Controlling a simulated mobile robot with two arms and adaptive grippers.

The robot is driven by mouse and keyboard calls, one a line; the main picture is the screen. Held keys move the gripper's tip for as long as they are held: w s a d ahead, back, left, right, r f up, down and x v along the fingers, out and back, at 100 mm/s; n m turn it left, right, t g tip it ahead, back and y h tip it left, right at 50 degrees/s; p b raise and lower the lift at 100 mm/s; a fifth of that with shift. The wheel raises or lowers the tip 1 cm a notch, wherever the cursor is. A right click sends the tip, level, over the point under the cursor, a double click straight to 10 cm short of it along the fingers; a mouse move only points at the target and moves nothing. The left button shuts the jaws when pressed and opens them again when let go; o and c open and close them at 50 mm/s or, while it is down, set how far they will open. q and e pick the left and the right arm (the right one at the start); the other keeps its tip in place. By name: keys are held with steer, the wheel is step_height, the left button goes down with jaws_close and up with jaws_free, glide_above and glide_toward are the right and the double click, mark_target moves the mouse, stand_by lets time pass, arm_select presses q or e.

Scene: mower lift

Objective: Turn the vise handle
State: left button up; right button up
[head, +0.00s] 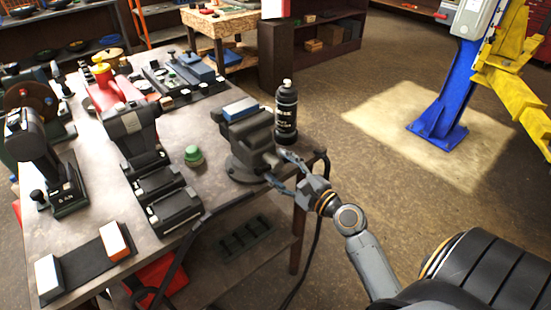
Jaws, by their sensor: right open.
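The vise (245,138) is dark grey and stands on a round base at the right front corner of the workbench (213,222). A blue block (240,109) sits at the top of its jaws. My right gripper (278,167) is open at the vise's front right side, its two fingers spread toward the vise. The vise handle is too small and too dark to make out clearly near the fingers. I cannot tell whether the fingers touch it. My left gripper is out of view.
A black spray bottle (286,114) stands right behind the vise. A green-topped knob (194,155), power tools and battery packs (174,211) cover the bench to the left. A black cable hangs off the bench front. A blue lift post (447,95) stands at the right, with open floor between.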

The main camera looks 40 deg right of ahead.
steer(key=shift+w+a, duration=0.1)
steer(key=shift+w, duration=0.85)
steer(key=shift+c, duration=0.3)
steer(key=c, duration=1.1)
